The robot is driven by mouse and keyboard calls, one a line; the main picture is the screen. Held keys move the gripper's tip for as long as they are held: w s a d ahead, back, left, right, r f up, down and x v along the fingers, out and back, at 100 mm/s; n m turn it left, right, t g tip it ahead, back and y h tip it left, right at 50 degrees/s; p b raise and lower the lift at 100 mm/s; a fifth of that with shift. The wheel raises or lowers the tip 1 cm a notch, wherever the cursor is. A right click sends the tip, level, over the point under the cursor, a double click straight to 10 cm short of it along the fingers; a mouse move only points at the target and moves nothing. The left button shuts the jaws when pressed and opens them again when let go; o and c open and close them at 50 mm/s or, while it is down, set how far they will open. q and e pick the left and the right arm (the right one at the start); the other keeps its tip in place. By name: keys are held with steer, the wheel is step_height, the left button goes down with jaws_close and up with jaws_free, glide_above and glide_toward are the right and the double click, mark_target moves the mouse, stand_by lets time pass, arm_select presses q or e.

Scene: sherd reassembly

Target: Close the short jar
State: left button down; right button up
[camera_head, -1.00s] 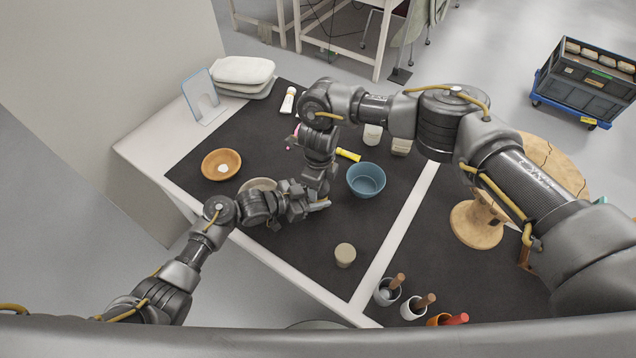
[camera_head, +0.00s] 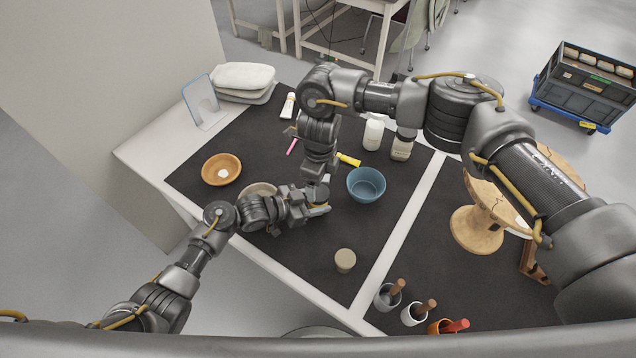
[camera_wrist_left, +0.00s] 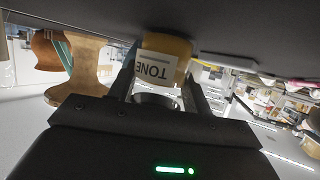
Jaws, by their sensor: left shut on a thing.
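My left gripper (camera_head: 318,208) is shut on a small tan jar with a white label, seen in the left wrist view (camera_wrist_left: 170,45). The label reads "TONE" upside down. The jar sits between the two fingers, against the dark mat; a shiny rounded edge shows near the label. In the head view the grippers hide this jar. My right gripper (camera_head: 318,188) points down just above the left gripper; its fingertips and anything in them are hidden. A short beige cylinder (camera_head: 345,261) stands apart on the mat, nearer the front; I cannot tell whether it is a jar or a lid.
A blue bowl (camera_head: 366,185) is close to the right of the grippers. A wooden bowl (camera_head: 221,169) and a pale dish (camera_head: 258,189) lie left. A white bottle (camera_head: 373,134) and a labelled jar (camera_head: 402,147) stand behind. Several tool cups line the front right. The front mat is mostly clear.

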steer(key=shift+c, duration=0.5)
steer(key=shift+w+d+r+t, duration=0.15)
steer(key=shift+w+r, duration=0.3)
steer(key=shift+r, duration=0.1)
steer(key=shift+w+d+r+t, duration=0.1)
steer(key=shift+w+r+t, duration=0.05)
steer(key=shift+w+r, duration=0.35)
steer(key=m, duration=0.2)
steer(key=r+m, duration=0.1)
steer(key=m, duration=0.1)
steer(key=shift+s, duration=0.1)
steer(key=shift+r+m, duration=0.15)
steer(key=shift+m, duration=1.05)
steer(key=m, duration=0.4)
steer(key=shift+s+r+m, duration=0.1)
steer(key=shift+s+m, duration=0.2)
steer(key=shift+m, duration=0.1)
steer(key=m, duration=0.4)
steer(key=shift+s+a, duration=0.1)
steer(key=shift+s, duration=0.25)
steer(key=m, duration=0.4)
steer(key=shift+s+a+m, duration=0.15)
steer(key=shift+s+m, duration=0.1)
steer(key=shift+m, duration=0.15)
